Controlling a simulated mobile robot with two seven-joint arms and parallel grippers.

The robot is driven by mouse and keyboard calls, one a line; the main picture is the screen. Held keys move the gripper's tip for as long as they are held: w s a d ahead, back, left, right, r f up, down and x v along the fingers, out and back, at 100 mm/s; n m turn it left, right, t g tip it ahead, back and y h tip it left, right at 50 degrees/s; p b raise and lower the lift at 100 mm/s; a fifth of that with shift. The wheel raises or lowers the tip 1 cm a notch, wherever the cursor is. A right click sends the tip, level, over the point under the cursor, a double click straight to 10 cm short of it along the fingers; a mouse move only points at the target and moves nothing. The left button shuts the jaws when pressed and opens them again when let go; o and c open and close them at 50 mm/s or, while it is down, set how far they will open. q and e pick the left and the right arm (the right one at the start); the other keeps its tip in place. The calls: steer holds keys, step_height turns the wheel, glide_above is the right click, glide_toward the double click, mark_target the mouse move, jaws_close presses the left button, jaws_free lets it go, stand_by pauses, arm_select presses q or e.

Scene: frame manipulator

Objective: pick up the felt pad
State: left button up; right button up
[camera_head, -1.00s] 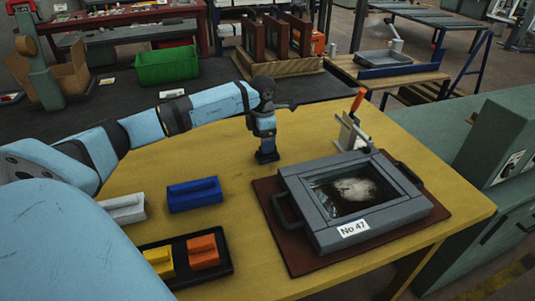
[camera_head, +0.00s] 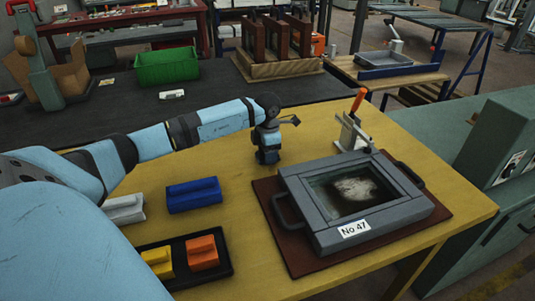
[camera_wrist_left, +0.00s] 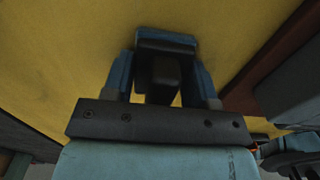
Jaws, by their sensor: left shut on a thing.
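My left gripper (camera_head: 268,154) points down over the yellow table, left of the grey frame's far-left corner. In the left wrist view the gripper (camera_wrist_left: 163,82) is shut on a small dark block (camera_wrist_left: 166,72) between its blue fingers. I take this block to be the felt pad, but it is dark and its material cannot be made out. In the head view the gripper mostly hides it, and I cannot tell whether it touches the table. My right gripper is not in view.
The grey frame (camera_head: 318,232) marked No 47 lies on a brown board (camera_head: 285,254), with an orange-handled clamp (camera_head: 353,133) behind. A blue block (camera_head: 193,195), a white one (camera_head: 125,209) and a dark tray (camera_head: 222,270) with yellow and orange blocks stand at left.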

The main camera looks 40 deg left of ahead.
arm_select(q)
steer(key=shift+r, duration=0.1)
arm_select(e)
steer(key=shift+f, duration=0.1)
arm_select(q)
step_height(320, 180, up, 20)
steer(key=p, duration=0.2)
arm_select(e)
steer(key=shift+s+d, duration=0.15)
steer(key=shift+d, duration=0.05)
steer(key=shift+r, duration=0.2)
